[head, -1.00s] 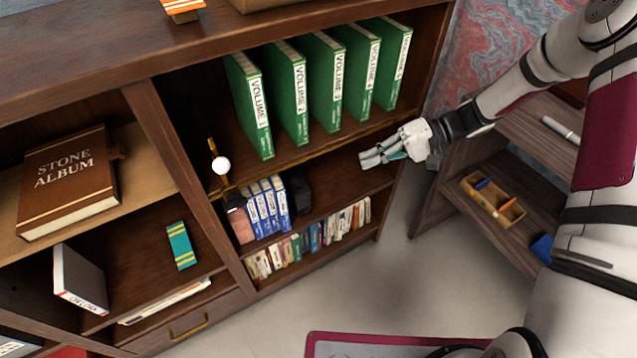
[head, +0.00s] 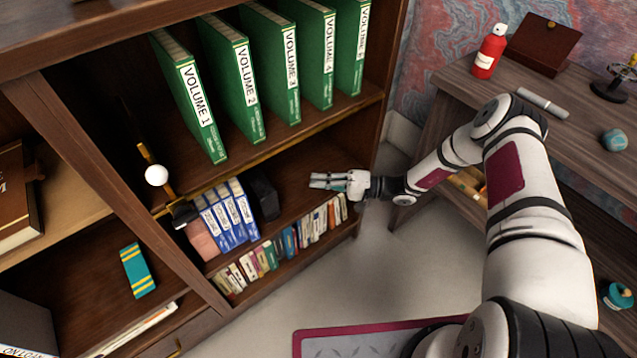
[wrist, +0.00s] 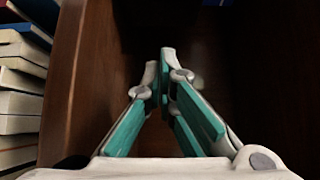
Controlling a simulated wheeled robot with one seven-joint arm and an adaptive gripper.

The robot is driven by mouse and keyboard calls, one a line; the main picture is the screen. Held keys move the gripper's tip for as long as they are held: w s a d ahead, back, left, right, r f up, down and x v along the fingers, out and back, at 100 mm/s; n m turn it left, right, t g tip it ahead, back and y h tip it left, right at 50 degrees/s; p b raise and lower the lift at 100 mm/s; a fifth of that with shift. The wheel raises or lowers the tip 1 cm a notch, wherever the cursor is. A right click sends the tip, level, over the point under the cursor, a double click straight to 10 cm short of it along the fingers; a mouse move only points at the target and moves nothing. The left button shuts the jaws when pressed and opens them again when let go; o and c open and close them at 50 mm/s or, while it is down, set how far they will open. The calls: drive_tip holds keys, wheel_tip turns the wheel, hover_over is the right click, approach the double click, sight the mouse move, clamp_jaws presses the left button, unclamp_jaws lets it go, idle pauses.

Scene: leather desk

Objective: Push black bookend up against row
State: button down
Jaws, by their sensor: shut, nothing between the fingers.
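The row of blue-and-white binders (head: 228,217) stands on the middle shelf in the head view, with a pinkish block at its left end. The black bookend (head: 262,194) stands upright at the right end of this row. It is dark against the shelf, and I cannot tell whether it touches the last binder. My gripper (head: 318,181) is shut and empty, to the right of the bookend with a stretch of bare shelf between them. In the wrist view the closed fingertips (wrist: 167,58) point into a dark compartment, where I cannot make out the bookend.
Green volumes (head: 288,70) stand on the shelf above. Small books (head: 290,238) fill the shelf below and also show at the wrist view's left (wrist: 18,90). A lamp with a white globe (head: 157,176) is left of the row. A side desk (head: 460,85) stands right.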

sight(275, 192)
drive_tip(key=a, duration=0.3)
drive_tip(key=w+a+b, duration=0.1)
drive_tip(key=a, duration=0.2)
drive_tip(key=shift+w+a+f, duration=0.1)
drive_tip(key=shift+w+a, duration=0.05)
drive_tip(key=shift+a, duration=0.25)
drive_tip(key=shift+s+a, duration=0.7)
drive_tip(key=shift+a, duration=0.25)
drive_tip(key=shift+s+a, duration=0.4)
drive_tip(key=shift+a, duration=0.25)
drive_tip(key=shift+s+a+p, duration=0.3)
drive_tip(key=shift+s+a, duration=0.15)
drive_tip(key=shift+a, duration=0.15)
drive_tip(key=shift+s+a+p, duration=0.3)
drive_tip(key=shift+s+a, duration=0.1)
drive_tip(key=shift+a, duration=0.2)
